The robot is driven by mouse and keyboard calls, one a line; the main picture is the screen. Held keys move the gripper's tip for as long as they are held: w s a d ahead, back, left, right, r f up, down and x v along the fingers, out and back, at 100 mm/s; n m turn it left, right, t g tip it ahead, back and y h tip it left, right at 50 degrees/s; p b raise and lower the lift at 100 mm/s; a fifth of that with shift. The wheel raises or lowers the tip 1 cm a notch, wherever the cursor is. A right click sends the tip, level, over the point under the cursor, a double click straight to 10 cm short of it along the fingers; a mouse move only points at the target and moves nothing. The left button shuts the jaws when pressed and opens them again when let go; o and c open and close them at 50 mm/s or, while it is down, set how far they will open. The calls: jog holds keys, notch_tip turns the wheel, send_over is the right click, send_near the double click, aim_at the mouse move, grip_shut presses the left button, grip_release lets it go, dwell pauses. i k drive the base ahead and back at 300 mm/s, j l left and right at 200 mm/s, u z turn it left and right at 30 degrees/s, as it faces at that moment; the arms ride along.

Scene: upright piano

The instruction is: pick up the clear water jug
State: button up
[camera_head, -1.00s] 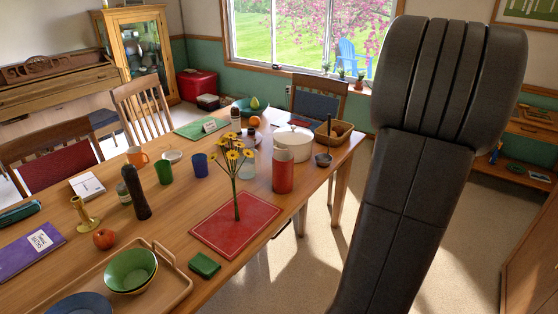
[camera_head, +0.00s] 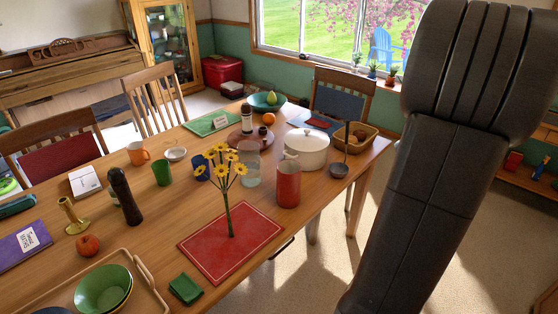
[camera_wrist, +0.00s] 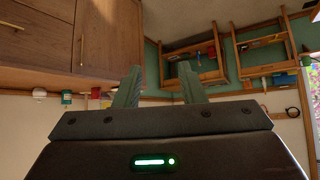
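The clear water jug (camera_head: 249,168) stands upright on the wooden table in the head view. It is see-through and pale. The yellow flowers (camera_head: 223,167) partly cover its left side, and the red cylinder (camera_head: 288,184) stands to its right, nearer the camera. My gripper (camera_wrist: 160,67) shows in the wrist view with its two fingers apart and nothing between them. It points at wooden shelves and a wall, and the jug is not in that view. In the head view my arm rises at the right, clear of the table, and the gripper itself is out of frame.
A white lidded pot (camera_head: 306,149) and a ladle (camera_head: 339,170) stand right of the jug. A brown round tray (camera_head: 238,136) with a dark bottle lies behind it. A red mat (camera_head: 203,245) lies in front. Floor is open right of the table (camera_head: 330,199).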

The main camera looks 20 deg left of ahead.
aim_at(249, 155)
jog(key=i+u, duration=0.5)
jog(key=u, duration=0.15)
jog(key=i+l+u, duration=0.15)
jog(key=u, duration=0.2)
jog(key=i+u, duration=0.1)
jog(key=u, duration=0.35)
jog(key=i+l+u, duration=0.1)
jog(key=u, duration=0.35)
jog(key=i+l+u, duration=0.1)
jog(key=u, duration=0.35)
jog(key=l, duration=0.1)
